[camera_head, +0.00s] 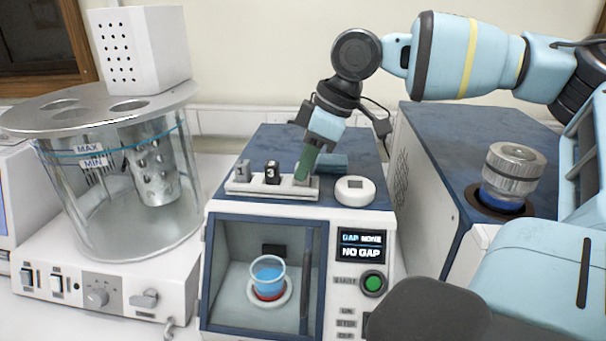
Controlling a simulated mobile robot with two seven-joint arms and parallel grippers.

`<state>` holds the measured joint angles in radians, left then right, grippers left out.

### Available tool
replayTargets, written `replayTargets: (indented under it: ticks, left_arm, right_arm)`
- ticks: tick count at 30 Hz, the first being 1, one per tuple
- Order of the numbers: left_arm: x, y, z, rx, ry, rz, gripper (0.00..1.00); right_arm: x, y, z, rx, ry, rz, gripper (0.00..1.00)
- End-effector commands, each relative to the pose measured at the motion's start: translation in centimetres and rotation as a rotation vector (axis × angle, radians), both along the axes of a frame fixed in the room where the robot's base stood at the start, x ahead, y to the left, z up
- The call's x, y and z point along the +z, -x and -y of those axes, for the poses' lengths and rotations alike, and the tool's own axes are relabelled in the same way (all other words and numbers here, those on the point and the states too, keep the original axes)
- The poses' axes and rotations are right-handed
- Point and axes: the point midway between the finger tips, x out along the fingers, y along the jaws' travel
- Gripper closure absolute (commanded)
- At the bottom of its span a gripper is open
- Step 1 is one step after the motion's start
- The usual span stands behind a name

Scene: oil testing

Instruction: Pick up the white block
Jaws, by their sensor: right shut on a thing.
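A long white holder (245,187) lies on top of the blue and white tester. A pale grey block marked 1 (242,171) and a black block marked 3 (272,171) stand in it. My right gripper (302,177) points down at the holder's right end, its greenish fingers shut on a small pale block there. The fingers hide most of that block, so I cannot tell its number or whether it is clear of the holder. My left gripper is out of view.
A white round piece (355,191) lies right of the holder. A glass bath (115,190) stands left. A blue-topped machine with a metal knob (513,168) stands right.

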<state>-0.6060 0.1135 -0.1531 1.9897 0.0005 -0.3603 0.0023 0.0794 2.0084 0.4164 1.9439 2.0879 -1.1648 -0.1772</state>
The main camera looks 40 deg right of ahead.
Motion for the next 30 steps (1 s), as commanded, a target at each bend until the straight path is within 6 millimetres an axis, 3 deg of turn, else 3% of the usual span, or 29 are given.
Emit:
replayTargets:
  ticks: [8,15,30]
  left_arm:
    - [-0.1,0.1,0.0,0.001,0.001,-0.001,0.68]
    - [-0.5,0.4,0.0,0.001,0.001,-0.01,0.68]
    - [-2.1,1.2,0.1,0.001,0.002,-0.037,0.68]
  right_arm:
    - [0.7,-0.1,0.0,-0.001,0.0,0.003,1.0]
    - [3.7,-0.1,0.0,-0.001,0.0,0.003,1.0]
    - [4.3,3.1,-10.7,0.004,0.005,-0.002,1.0]
